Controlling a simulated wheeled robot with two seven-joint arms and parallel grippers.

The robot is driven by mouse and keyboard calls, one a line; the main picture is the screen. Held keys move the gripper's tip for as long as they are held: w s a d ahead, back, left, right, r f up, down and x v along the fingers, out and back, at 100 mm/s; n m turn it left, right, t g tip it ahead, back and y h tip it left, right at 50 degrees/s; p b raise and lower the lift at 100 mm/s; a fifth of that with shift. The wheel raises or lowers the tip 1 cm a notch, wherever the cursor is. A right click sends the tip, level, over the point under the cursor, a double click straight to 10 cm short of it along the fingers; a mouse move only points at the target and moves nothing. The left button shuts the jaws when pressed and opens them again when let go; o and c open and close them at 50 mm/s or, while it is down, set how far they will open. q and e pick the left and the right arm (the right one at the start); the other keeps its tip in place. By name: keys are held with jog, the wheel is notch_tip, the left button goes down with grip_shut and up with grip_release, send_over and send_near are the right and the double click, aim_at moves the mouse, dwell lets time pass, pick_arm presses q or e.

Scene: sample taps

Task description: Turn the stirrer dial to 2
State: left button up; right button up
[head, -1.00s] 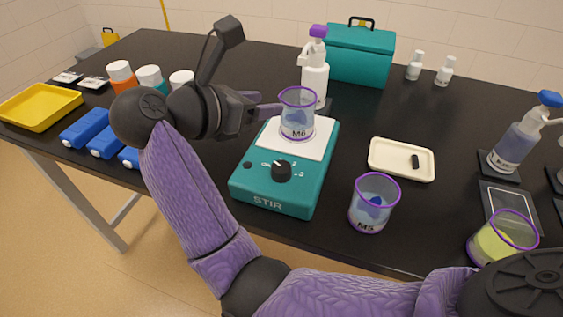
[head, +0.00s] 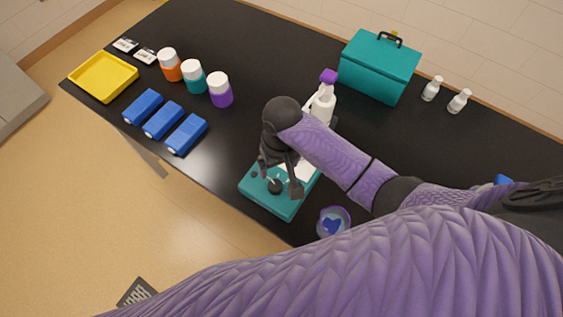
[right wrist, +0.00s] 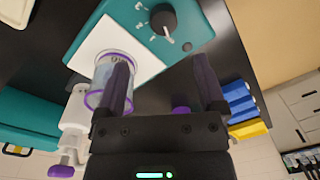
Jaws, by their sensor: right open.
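The teal stirrer (head: 285,208) sits near the front edge of the black table. Its black dial (head: 275,186) is on its front top face and shows larger in the right wrist view (right wrist: 163,20). I cannot read which mark the dial points to. My right gripper (head: 281,180) is open and empty over the stirrer, with its fingers close to the dial in the head view. In the right wrist view the dial lies ahead of the fingertips, between their lines and apart from them. My left gripper is not in view.
A purple-rimmed beaker (right wrist: 97,92) stands on the stirrer's white plate, overlapped by one finger. Another beaker (head: 333,222) stands right of the stirrer. A spray bottle (head: 323,105) is behind.

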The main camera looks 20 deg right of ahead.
aim_at(275, 184)
jog(key=f+b, duration=0.1)
jog(key=f, duration=0.2)
jog(key=f+b, duration=0.1)
jog(key=f, duration=0.2)
jog(key=a+f+b, duration=0.1)
jog(key=f, duration=0.2)
jog(key=shift+f, duration=0.15)
jog(key=shift+d, duration=0.1)
jog(key=shift+c, duration=0.5)
grip_shut()
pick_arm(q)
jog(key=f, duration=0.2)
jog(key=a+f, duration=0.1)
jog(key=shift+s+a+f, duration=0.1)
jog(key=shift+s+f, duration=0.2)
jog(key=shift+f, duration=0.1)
